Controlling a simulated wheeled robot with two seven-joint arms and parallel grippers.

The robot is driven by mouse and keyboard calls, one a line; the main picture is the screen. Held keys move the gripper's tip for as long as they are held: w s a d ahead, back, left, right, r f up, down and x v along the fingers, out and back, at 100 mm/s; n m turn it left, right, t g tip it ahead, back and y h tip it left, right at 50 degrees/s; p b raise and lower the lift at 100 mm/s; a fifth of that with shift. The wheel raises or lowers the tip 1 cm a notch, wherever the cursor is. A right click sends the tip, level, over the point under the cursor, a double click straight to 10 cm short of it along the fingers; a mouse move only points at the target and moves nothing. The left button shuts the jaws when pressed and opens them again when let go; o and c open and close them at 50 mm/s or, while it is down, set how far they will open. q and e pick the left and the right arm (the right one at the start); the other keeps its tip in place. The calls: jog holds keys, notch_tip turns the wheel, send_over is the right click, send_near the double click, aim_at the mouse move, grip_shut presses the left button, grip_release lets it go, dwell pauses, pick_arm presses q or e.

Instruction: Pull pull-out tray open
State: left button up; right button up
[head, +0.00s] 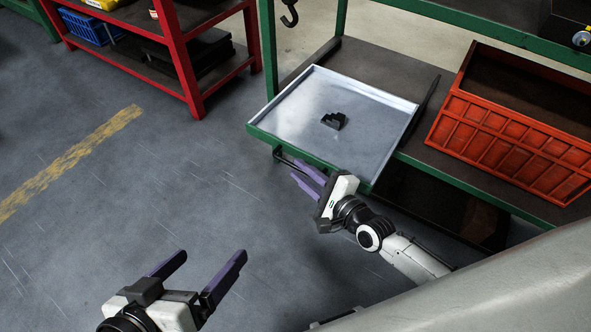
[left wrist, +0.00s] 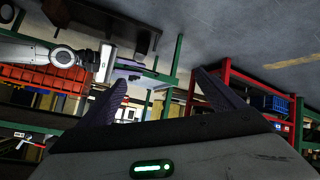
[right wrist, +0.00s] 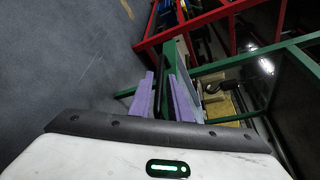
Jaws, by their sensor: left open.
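The pull-out tray (head: 290,120) is a pale, shallow metal tray with a green front edge, sitting in the green-framed bench. Its front juts out past the bench edge. A dark bar handle (head: 284,157) runs along its front. My right gripper (head: 304,179) is at this handle, its purple fingers close together and seemingly shut around the bar. In the right wrist view the fingers (right wrist: 162,92) point at the tray's green front, with a narrow gap between them. My left gripper (head: 207,271) is open and empty over the floor, well away from the tray.
A small dark stepped part (head: 334,121) lies on the tray. An orange crate (head: 500,140) stands on the bench to the right. A red shelf rack (head: 196,80) with a blue crate (head: 86,28) stands at the back left. The floor in front is clear.

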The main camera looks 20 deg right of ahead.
jog(key=shift+b+x, duration=0.35)
jog(key=shift+x, duration=1.05)
pick_arm(q)
jog(key=shift+d+r+h, duration=0.3)
jog(key=shift+r, duration=0.15)
